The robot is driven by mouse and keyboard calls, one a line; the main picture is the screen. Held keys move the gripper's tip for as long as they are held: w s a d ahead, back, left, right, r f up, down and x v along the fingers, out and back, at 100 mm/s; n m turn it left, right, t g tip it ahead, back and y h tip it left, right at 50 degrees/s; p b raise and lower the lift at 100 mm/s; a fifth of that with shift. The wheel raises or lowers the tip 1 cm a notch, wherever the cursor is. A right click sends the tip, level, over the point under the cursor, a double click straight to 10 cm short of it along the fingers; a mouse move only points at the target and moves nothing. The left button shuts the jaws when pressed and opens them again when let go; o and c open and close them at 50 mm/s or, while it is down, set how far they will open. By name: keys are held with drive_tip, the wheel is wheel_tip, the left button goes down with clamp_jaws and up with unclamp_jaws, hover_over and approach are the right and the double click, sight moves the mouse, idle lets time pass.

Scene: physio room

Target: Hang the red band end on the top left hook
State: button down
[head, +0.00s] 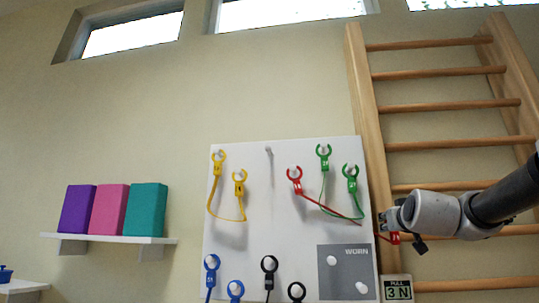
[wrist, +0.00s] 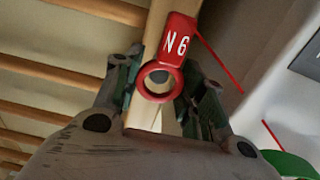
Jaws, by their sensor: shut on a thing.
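My gripper (head: 385,219) is at the right edge of the board, in front of the wooden bars. In the wrist view its fingers (wrist: 160,95) are shut on a red band end (wrist: 174,46), a ring with a tab marked "N 6". The held end also shows below the gripper in the head view (head: 393,238). A thin red cord runs left to the other red end (head: 295,178), which hangs on the board. The top-row peg (head: 268,150) left of centre is bare. A yellow end (head: 218,160) hangs at the board's far top left.
Green ends (head: 323,152) hang at the board's upper right, their cord crossing the red one. Blue and black ends hang low. A grey "WORN" panel (head: 345,272) fills the lower right corner. Wooden wall bars (head: 440,105) stand right; a shelf (head: 120,239) with blocks is left.

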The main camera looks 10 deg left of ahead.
drive_tip(key=shift+w, duration=1.7)
drive_tip(key=shift+f, duration=0.4)
idle(0.3)
drive_tip(key=c, duration=0.8)
unclamp_jaws()
drive_tip(key=shift+o, duration=0.9)
drive_tip(key=s, duration=0.8)
